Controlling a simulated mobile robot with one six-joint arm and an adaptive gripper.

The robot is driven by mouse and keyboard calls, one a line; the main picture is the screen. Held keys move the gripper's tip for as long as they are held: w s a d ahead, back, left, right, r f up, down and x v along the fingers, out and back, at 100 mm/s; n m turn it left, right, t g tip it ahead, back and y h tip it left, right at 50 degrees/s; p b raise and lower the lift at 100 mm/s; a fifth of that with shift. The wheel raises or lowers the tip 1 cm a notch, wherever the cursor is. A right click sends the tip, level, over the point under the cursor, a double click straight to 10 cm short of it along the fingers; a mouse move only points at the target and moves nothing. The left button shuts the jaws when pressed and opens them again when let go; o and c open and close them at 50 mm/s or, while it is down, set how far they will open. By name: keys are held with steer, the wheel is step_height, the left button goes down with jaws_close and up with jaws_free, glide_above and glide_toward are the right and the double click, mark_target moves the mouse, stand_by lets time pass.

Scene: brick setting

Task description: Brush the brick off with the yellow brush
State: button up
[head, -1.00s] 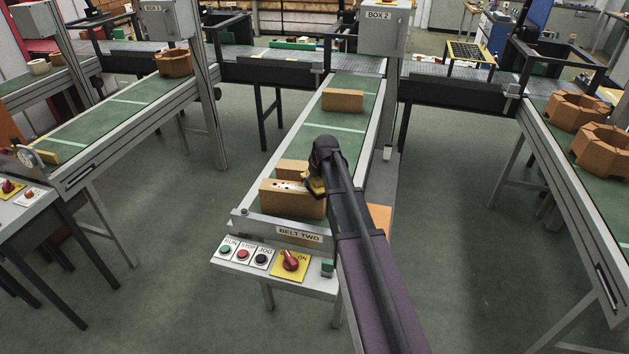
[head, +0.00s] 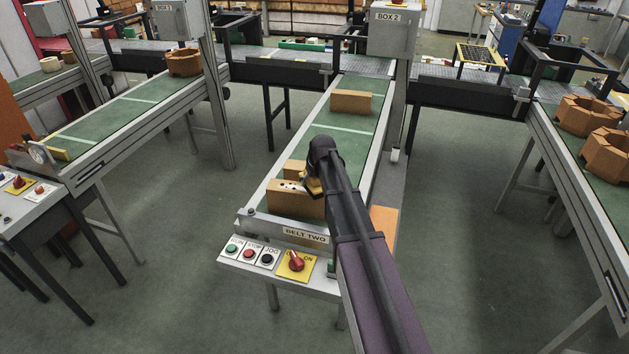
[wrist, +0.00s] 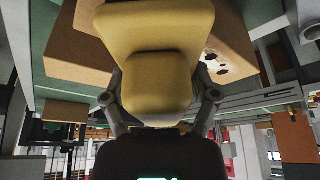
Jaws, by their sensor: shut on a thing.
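My gripper (wrist: 158,88) is shut on the yellow brush (wrist: 155,38), which fills the upper middle of the wrist view. In the head view the brush (head: 312,187) is at the right end of the front brick's top, partly hidden by my arm. I cannot tell whether it touches. The front brick (head: 290,200) is orange-brown and lies across the near end of the green belt. White and dark specks show on its top. In the wrist view the specked brick (wrist: 228,42) is right of the brush.
A second brick (head: 294,167) lies just behind the front one, and another brick (head: 351,102) farther up the belt (head: 340,148). The BELT TWO end plate (head: 285,229) and a button panel (head: 268,257) are at the near end. Side belts carry other clay pieces (head: 588,115).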

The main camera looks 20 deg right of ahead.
steer(key=shift+a, duration=0.1)
steer(key=shift+w+a+f, duration=0.1)
steer(key=shift+w+a, duration=0.25)
steer(key=shift+a, duration=0.3)
steer(key=shift+w+a, duration=0.35)
steer(key=shift+a, duration=0.25)
steer(key=shift+a, duration=0.15)
steer(key=shift+w+a, duration=0.4)
steer(key=shift+a, duration=0.3)
steer(key=shift+w+a, duration=0.35)
steer(key=shift+a, duration=0.3)
steer(key=shift+a, duration=0.1)
steer(key=shift+w+a, duration=0.35)
steer(key=shift+a, duration=0.3)
steer(key=shift+w+a, duration=0.35)
steer(key=shift+a, duration=0.3)
steer(key=shift+a, duration=0.1)
